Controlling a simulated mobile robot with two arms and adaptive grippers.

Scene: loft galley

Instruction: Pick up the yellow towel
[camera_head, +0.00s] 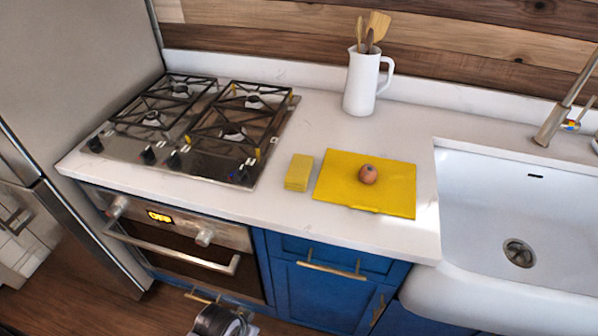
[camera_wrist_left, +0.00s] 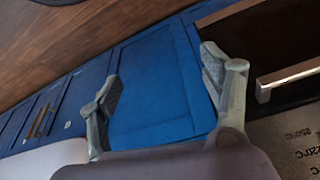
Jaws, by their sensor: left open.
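A small folded yellow cloth-like block (camera_head: 299,172), which looks like the towel, lies on the white counter between the stove and a flat yellow board or mat (camera_head: 335,185). Which of the two yellow things is cloth is hard to tell. A small round brown object (camera_head: 368,174) sits on the flat one. My left gripper (camera_wrist_left: 160,63) is open and empty, with blue cabinet fronts behind its fingers. In the head view part of it (camera_head: 218,322) shows at the bottom edge, below the counter and away from both yellow things. My right gripper is out of view.
A gas stove (camera_head: 195,125) is left of the folded block, with an oven (camera_head: 175,245) below. A white jug (camera_head: 362,82) of wooden utensils stands behind. A white sink (camera_head: 500,210) with a tap (camera_head: 552,122) is right. The counter (camera_head: 305,130) behind the block is clear.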

